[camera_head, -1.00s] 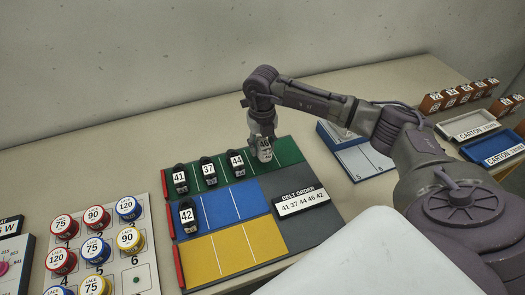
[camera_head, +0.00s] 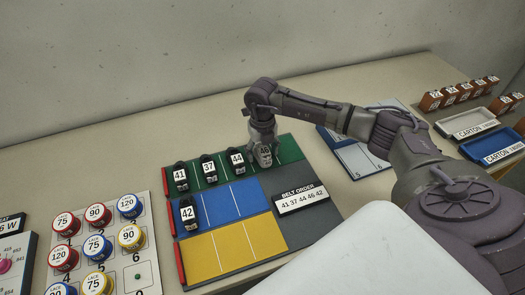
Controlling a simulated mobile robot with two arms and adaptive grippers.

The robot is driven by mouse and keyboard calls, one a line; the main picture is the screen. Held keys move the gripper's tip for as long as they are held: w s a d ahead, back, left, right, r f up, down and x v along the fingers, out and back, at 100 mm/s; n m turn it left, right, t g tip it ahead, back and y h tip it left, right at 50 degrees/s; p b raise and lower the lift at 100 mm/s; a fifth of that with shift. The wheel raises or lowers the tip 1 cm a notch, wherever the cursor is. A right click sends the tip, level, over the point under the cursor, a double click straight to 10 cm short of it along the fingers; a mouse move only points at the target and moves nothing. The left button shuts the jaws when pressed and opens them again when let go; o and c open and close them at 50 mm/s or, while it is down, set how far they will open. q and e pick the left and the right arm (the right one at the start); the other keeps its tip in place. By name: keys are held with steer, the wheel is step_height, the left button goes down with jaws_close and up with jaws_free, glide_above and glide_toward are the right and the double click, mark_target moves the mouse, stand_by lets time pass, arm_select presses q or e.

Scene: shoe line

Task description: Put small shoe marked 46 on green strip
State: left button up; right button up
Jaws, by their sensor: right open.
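The small shoe marked 46 (camera_head: 265,156) stands on the green strip (camera_head: 290,150), right of the shoe marked 44 (camera_head: 237,160). My right gripper (camera_head: 263,145) is just above and around it, with its jaws open; the fingers partly hide the shoe. Shoes marked 41 (camera_head: 181,176) and 37 (camera_head: 209,168) stand further left on the green strip. The shoe marked 42 (camera_head: 188,214) stands at the left of the blue strip (camera_head: 240,199). My left gripper is not in view.
A belt order sign (camera_head: 301,199) reading 41 37 44 46 42 lies at the board's right. The yellow strip (camera_head: 232,250) is empty. A lace rack (camera_head: 145,262) is at left. Carton trays (camera_head: 490,146) and brown blocks (camera_head: 465,90) are at right.

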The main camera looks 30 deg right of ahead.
mark_target(262, 147)
steer(key=shift+r, duration=0.7)
step_height(262, 147, up, 11)
steer(key=b, duration=0.2)
steer(key=shift+s+f, duration=0.1)
